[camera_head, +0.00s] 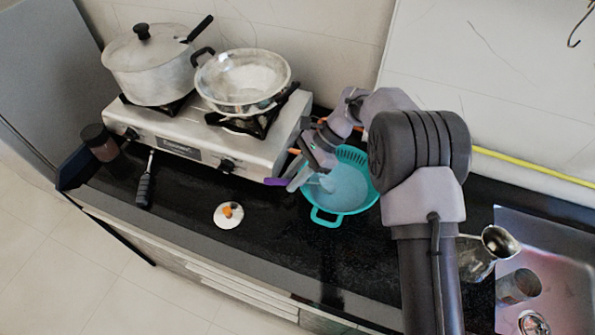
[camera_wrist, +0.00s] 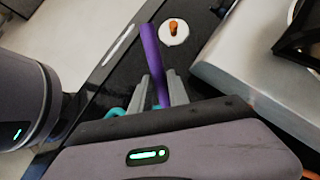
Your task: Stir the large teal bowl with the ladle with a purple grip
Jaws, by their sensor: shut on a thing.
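The large teal bowl (camera_head: 345,210) sits on the dark counter right of the stove, with handles at its rim and a pale blue inside. A bit of its teal rim shows in the wrist view (camera_wrist: 116,111). My gripper (camera_head: 297,183) is at the bowl's left side, shut on the ladle by its purple grip (camera_head: 275,181). In the wrist view the purple grip (camera_wrist: 151,48) stands up between my gripper's fingers (camera_wrist: 160,92). A pale part by the fingers, over the bowl's left inside, may be the ladle's head; its depth in the bowl I cannot tell.
A two-burner stove (camera_head: 190,135) carries a lidded pot (camera_head: 150,72) and a metal pan (camera_head: 243,82). A white saucer (camera_head: 222,222) with a small orange thing lies at the front. Counter before the bowl is clear.

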